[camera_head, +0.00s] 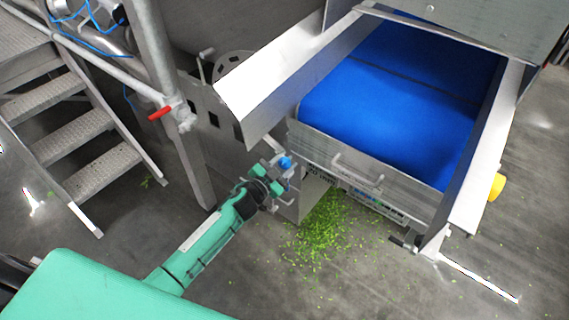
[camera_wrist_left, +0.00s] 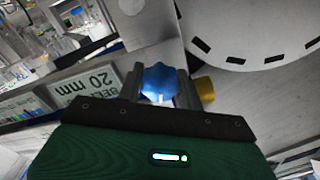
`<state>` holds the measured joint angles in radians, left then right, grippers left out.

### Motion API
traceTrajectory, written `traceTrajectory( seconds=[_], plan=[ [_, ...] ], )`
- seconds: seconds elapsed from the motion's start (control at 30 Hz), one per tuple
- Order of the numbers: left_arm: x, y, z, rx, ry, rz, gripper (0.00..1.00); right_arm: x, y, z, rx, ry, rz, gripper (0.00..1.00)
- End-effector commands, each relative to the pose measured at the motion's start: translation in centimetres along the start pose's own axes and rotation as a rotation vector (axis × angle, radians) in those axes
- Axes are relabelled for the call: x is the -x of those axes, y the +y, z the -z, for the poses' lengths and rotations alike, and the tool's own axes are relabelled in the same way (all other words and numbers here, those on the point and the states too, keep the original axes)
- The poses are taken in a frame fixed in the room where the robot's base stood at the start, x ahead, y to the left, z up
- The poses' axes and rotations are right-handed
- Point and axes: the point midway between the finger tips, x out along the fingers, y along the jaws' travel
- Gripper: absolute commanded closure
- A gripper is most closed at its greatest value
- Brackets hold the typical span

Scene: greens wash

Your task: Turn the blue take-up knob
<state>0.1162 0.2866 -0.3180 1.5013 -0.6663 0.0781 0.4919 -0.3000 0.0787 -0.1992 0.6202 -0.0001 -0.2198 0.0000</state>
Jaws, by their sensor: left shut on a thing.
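The blue take-up knob (camera_head: 285,162) is a small lobed knob at the lower left corner of the conveyor's end. My left gripper (camera_head: 277,170) reaches it from the lower left, with its fingers closed around the knob. In the left wrist view, the blue knob (camera_wrist_left: 160,82) sits between the two grey fingers of my left gripper (camera_wrist_left: 160,90), which is shut on it. The fingers hide the knob's sides. My right gripper is not in view.
The blue conveyor belt (camera_head: 400,95) runs between metal side guards. A sign (camera_wrist_left: 85,85) reading "20 mm" is beside the knob. Green scraps (camera_head: 335,232) lie on the floor. Metal stairs (camera_head: 85,135) and a red-handled valve (camera_head: 160,112) stand left. A yellow knob (camera_head: 496,187) is at right.

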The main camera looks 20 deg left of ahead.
Motion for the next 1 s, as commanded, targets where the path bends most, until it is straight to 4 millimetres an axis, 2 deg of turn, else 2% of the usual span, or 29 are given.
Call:
traceTrajectory(
  seconds=[0.27, 0.7, 1.0],
  plan=[
    [0.0, 0.2, -0.1, -0.262, 0.001, -0.001, 0.86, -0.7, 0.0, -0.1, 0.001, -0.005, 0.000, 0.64],
    [0.0, 0.2, -0.1, -0.681, 0.001, 0.000, 0.86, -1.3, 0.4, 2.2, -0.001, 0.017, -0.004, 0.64],
    [0.0, 0.3, -0.1, -0.960, 0.002, 0.000, 0.86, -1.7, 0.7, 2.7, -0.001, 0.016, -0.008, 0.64]
  ],
)
